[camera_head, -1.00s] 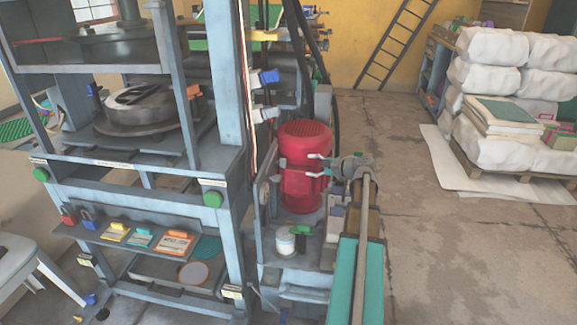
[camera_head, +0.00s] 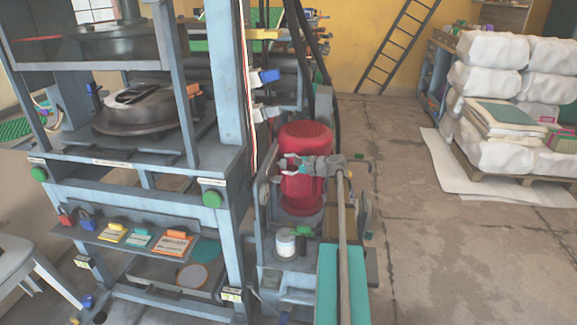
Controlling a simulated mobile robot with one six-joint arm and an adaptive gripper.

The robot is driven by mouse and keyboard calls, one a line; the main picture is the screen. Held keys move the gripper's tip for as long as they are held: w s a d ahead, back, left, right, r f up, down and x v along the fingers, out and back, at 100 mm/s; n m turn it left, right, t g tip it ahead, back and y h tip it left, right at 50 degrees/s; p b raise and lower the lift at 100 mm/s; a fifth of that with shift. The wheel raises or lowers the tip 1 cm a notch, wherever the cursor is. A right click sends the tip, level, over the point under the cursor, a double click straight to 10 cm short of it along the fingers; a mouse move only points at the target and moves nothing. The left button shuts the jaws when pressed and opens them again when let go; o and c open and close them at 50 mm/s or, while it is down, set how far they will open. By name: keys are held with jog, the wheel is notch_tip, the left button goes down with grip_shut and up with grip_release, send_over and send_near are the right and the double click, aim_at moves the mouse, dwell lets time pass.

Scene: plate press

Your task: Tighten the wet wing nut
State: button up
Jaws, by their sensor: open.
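My gripper (camera_head: 285,167) is in the head view, in front of the red motor (camera_head: 305,142). Its jaws point left toward the blue-grey press frame and are open, with nothing seen between them. My arm runs up to it from the bottom of the view. I cannot make out a wing nut for certain, or any wetness. Small blue and white fittings (camera_head: 264,77) sit on the right side of the press upright, above and left of my gripper. It is too small to tell whether one of them is the nut.
The press (camera_head: 215,95) stands at left with a low tool shelf (camera_head: 130,237). A white jar (camera_head: 286,243) stands below the motor. Dark hoses hang behind it. A pallet with white sacks (camera_head: 495,50) is at right. The floor between is clear.

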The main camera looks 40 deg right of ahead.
jog(key=c, duration=0.9)
jog(key=shift+o, duration=0.2)
jog(key=shift+m+p, duration=0.45)
jog(key=shift+m, duration=0.15)
jog(key=o, duration=0.9)
jog(key=shift+c, duration=0.2)
jog(key=shift+b, duration=0.3)
